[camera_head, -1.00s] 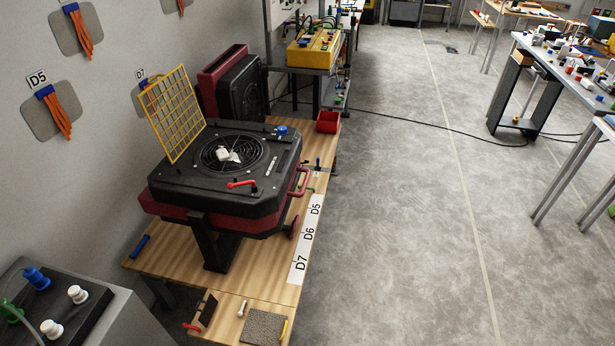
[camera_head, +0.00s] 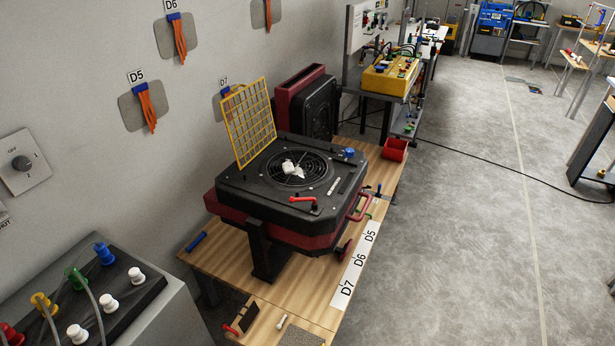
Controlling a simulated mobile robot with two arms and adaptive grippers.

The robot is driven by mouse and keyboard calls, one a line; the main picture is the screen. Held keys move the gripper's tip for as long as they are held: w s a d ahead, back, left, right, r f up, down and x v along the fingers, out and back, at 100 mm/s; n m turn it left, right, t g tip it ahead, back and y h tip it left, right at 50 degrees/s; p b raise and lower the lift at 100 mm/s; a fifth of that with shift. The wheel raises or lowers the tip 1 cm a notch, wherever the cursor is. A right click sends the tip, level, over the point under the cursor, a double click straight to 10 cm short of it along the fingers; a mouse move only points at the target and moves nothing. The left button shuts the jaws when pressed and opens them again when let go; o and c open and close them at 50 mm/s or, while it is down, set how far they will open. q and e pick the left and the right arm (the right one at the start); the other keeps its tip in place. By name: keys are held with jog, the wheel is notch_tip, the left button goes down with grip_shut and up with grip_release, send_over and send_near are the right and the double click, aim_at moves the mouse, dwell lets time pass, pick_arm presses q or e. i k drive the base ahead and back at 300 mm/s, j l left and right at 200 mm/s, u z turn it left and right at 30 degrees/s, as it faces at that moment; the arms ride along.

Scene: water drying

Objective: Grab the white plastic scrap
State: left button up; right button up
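The white plastic scrap (camera_head: 297,170) is a small crumpled white piece. It lies on the round fan grille (camera_head: 318,170) in the top of a black and dark red drying machine (camera_head: 240,191). The yellow grid cover (camera_head: 249,122) of the machine stands raised at its back left, so the scrap is uncovered from above. The machine stands on a wooden table (camera_head: 290,293). Neither of my grippers shows in the head view.
A red bin (camera_head: 395,149) sits at the table's far right corner. A grey box with coloured plugs (camera_head: 105,253) stands at the lower left. A second black fan unit (camera_head: 314,108) stands behind the machine. The grey floor (camera_head: 460,240) right of the table is clear.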

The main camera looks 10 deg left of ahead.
aim_at(287, 167)
jog(key=i+l+u, duration=0.15)
jog(key=i+l, duration=0.15)
jog(key=i+l+u, duration=0.15)
jog(key=i+l, duration=0.15)
jog(key=i+l+u, duration=0.15)
jog(key=i+l, duration=0.15)
jog(key=l, duration=0.2)
jog(key=i+l+u, duration=0.2)
jog(key=l, duration=0.25)
